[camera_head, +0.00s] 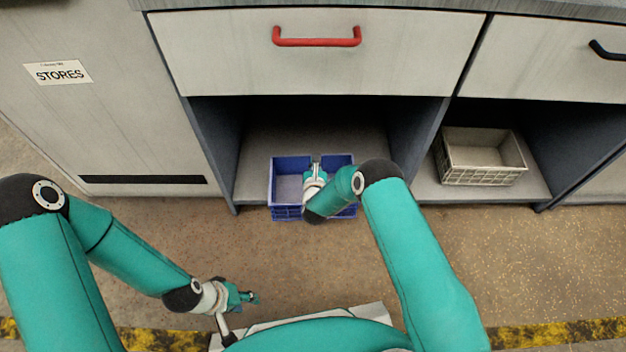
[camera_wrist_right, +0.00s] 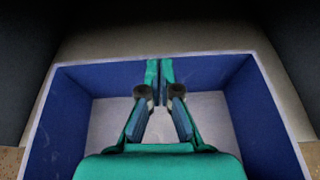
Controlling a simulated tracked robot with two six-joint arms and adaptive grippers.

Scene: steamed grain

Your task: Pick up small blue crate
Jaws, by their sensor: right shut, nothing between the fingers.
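The small blue crate (camera_head: 286,163) is at the front of the left open shelf bay, overlapping its front edge. Its open top and pale inner floor show, and my right arm covers part of it. In the right wrist view the crate (camera_wrist_right: 72,118) fills most of the picture and looks empty. My right gripper (camera_wrist_right: 160,72) is shut with nothing between its fingers, over the crate with its tips by the far wall. It also shows in the head view (camera_head: 316,168). My left gripper (camera_head: 250,297) is low over the floor, away from the crate; its finger opening is unclear.
A grey crate (camera_head: 484,177) stands in the right bay, beyond a dark divider (camera_head: 415,140). Above is a drawer with a red handle (camera_head: 317,42). A panel with a STORES label (camera_head: 58,72) stands at left. Brown floor lies open in front.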

